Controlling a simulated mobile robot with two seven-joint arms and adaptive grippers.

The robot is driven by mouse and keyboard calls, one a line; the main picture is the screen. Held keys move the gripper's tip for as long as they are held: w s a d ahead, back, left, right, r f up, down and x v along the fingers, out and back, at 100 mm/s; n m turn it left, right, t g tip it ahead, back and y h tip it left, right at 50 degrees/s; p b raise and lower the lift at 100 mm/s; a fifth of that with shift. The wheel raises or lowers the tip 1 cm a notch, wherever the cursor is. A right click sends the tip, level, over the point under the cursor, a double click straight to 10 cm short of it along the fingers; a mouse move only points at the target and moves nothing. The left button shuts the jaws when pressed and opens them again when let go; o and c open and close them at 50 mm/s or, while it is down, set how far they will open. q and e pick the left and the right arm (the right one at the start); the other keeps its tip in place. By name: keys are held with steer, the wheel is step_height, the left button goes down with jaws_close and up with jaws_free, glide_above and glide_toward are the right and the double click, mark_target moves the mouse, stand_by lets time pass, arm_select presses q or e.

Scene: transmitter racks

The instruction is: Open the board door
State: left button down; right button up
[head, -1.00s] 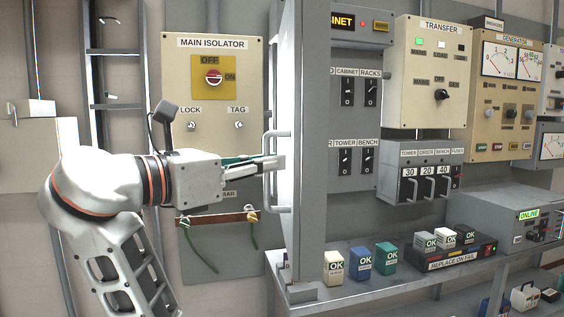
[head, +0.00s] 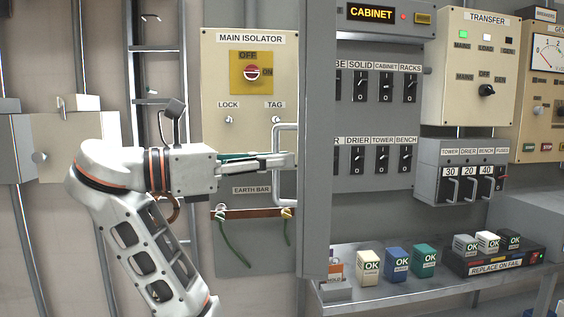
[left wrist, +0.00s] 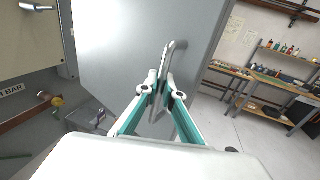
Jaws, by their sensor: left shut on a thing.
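The grey board door (head: 316,150) stands open, seen almost edge-on in the head view in front of the left part of the switch board (head: 375,170). Its face (left wrist: 115,45) fills the upper middle of the left wrist view. My left gripper (head: 290,160) is shut on the door's bar handle (head: 286,192); the handle (left wrist: 170,62) also shows between its fingers in the left wrist view (left wrist: 162,85). Several black switches show on the board beyond the door; those farthest left are partly hidden by it. My right gripper is not in view.
The main isolator panel (head: 222,85) and earth bar (head: 255,213) are behind my left gripper. A shelf (head: 345,291) below the board holds cream, blue and green blocks and a tray (head: 490,262). Open floor and a workbench (left wrist: 235,72) show right of the door in the wrist view.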

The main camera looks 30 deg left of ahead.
arm_select(q)
steer(key=shift+a+r, duration=0.25)
steer(key=shift+r, duration=0.3)
steer(key=c, duration=2.2)
jaws_free()
steer(key=shift+d, duration=0.1)
steer(key=shift+f, duration=0.15)
